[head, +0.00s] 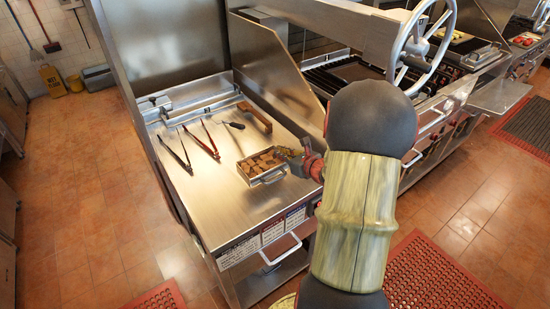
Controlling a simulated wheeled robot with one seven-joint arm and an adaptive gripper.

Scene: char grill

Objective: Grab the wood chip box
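The wood chip box (262,166) is a small metal tray filled with brown chips. It sits on the steel counter, near the right side, with a wire handle on its front edge. My gripper (287,154) is at the box's right edge, over or touching it; I cannot tell which. The gripper is small and partly blends with the box, so its finger opening is unclear. My arm comes in from the lower right and covers part of the grill front.
Two pairs of tongs (202,141) and a spatula (229,124) lie on the counter (215,200) behind and left of the box. The counter's front is clear. A steel side panel (280,70) rises behind the box. The grill with a handwheel (421,48) stands to the right.

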